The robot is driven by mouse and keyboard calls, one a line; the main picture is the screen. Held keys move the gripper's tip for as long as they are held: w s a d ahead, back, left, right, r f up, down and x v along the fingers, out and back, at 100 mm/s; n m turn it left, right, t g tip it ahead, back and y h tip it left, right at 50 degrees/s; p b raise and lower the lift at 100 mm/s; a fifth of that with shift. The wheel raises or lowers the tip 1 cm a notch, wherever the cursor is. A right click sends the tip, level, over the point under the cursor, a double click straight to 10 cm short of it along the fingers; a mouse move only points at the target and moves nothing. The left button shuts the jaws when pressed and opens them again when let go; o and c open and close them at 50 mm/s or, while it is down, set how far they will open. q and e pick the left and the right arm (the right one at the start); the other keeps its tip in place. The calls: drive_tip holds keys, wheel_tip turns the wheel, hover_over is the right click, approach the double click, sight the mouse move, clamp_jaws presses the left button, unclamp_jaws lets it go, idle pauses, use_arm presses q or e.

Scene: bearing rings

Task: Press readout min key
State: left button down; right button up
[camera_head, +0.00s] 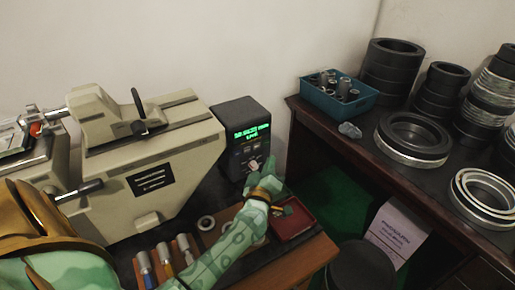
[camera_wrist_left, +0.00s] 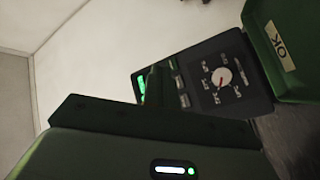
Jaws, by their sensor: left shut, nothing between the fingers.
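The readout (camera_head: 247,137) is a dark box with green lit text, standing at the right end of the beige machine in the head view. Its front also shows in the left wrist view (camera_wrist_left: 207,99), tilted, with a column of small keys (camera_wrist_left: 182,91) and a white dial with a red pointer. The key labels are too small to read. My left gripper (camera_head: 264,178) is shut and empty, in front of the readout's lower face. In the wrist view a dark finger (camera_wrist_left: 155,84) overlaps part of the green display. I cannot tell whether it touches a key. My right gripper is out of view.
A red tray (camera_head: 293,222) lies right of my left wrist. Several handled tools (camera_head: 164,255) and rings (camera_head: 206,223) lie on the bench. A teal bin (camera_head: 338,103) and stacked rings stand on the dark table. A green box marked OK (camera_wrist_left: 264,47) is beside the readout.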

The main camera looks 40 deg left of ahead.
sight(257, 146)
use_arm(q)
drive_tip(key=shift+w+a, duration=0.3)
drive_tip(key=shift+a, duration=0.45)
drive_tip(key=shift+w+a, duration=0.3)
drive_tip(key=shift+a, duration=0.4)
drive_tip(key=shift+w+a, duration=0.3)
drive_tip(key=shift+a, duration=0.45)
drive_tip(key=shift+a, duration=0.1)
drive_tip(key=shift+w+a, duration=0.15)
drive_tip(key=shift+a, duration=0.1)
idle(0.4)
